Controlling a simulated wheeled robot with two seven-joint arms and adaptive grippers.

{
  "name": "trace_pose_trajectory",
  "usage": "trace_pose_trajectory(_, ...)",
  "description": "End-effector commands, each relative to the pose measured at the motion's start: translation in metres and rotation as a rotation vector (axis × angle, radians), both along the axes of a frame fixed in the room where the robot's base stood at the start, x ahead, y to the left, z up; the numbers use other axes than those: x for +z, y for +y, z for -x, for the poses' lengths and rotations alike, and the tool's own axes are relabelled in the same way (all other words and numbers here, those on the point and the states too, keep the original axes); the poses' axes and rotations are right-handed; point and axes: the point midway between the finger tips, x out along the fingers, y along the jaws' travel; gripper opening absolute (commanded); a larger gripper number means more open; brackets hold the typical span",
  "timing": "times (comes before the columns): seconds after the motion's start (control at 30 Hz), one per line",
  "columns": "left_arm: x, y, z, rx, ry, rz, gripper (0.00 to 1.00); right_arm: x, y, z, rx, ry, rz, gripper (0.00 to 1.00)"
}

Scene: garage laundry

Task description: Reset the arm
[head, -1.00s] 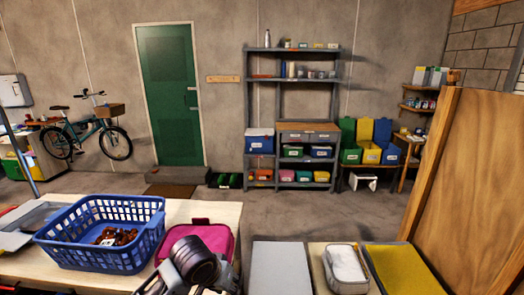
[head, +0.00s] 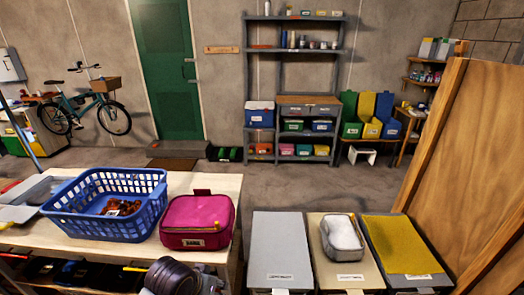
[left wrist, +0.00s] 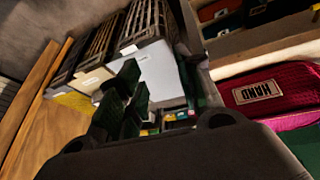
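One of my arms shows only as a dark rounded link at the bottom of the head view, in front of the table; no gripper shows there. In the left wrist view my left gripper (left wrist: 122,100) appears as dark fingers near the centre, with no object visible between them. Its opening is unclear. The magenta pouch (head: 197,218) lies on the table near its right end, apart from the arm link; its label shows in the left wrist view (left wrist: 258,92). My right gripper is in neither view.
A blue basket (head: 105,228) with brown items stands on the wooden table (head: 222,184). Right of it are a grey-lidded bin (head: 281,245), a beige-lidded bin (head: 340,268) bearing a white-topped pouch (head: 343,236), and a yellow-lidded bin (head: 405,243). A wooden panel (head: 465,170) stands far right.

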Motion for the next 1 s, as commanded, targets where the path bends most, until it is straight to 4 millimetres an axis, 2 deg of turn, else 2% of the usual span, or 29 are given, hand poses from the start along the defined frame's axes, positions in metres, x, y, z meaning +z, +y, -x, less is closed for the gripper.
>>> trace_pose_trajectory(0.5, -0.035, 0.054, 0.059, 0.051, 0.053, -0.093, 0.36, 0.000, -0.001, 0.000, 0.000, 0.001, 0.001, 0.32)
trace_pose_trajectory(1.0, -0.049, 0.085, 0.091, 0.073, 0.092, -0.160, 0.36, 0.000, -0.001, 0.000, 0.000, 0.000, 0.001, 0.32)
